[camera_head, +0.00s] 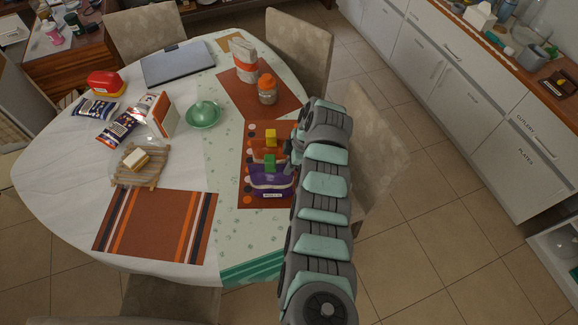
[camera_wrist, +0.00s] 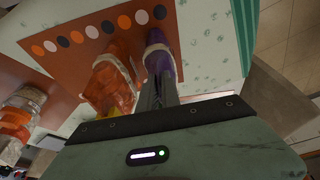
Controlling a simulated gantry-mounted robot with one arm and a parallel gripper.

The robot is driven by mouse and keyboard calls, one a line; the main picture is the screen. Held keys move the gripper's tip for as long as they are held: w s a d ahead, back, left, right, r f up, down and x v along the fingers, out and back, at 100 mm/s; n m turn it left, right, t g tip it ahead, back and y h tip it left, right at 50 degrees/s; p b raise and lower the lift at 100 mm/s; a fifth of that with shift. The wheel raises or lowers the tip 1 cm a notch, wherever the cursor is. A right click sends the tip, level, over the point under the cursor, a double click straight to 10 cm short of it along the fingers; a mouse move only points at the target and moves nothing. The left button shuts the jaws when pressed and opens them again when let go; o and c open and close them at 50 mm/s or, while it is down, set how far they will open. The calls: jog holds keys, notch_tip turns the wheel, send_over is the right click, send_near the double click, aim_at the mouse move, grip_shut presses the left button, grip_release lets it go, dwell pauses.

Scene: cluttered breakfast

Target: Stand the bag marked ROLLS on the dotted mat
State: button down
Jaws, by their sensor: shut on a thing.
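The dotted mat (camera_head: 248,203) is rust-brown with a row of white, orange and dark dots along one edge; the dots also show in the wrist view (camera_wrist: 60,60). A purple bag (camera_head: 265,180) with a green clip (camera_head: 270,161) and a small white label (camera_head: 272,195) is over the mat's near part; the label is too small to read surely. My gripper (camera_wrist: 155,90) is shut on the purple bag (camera_wrist: 158,55). I cannot tell whether the bag's base touches the mat. An orange bag (camera_head: 259,153) with a yellow clip (camera_head: 271,138) stands close behind it on the mat.
A white-and-orange bag (camera_head: 244,66) and an orange-lidded jar (camera_head: 267,91) stand on a plain mat farther back. A green bowl (camera_head: 203,113) is left of the dotted mat. A striped mat (camera_head: 150,222) at the front left is bare. Chairs flank the table.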

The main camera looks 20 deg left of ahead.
jog(key=shift+f, duration=0.3)
jog(key=shift+f, duration=0.2)
jog(key=c, duration=1.6)
grip_release()
jog(key=shift+r, duration=0.1)
jog(key=shift+o, duration=0.2)
jog(key=shift+r, duration=0.1)
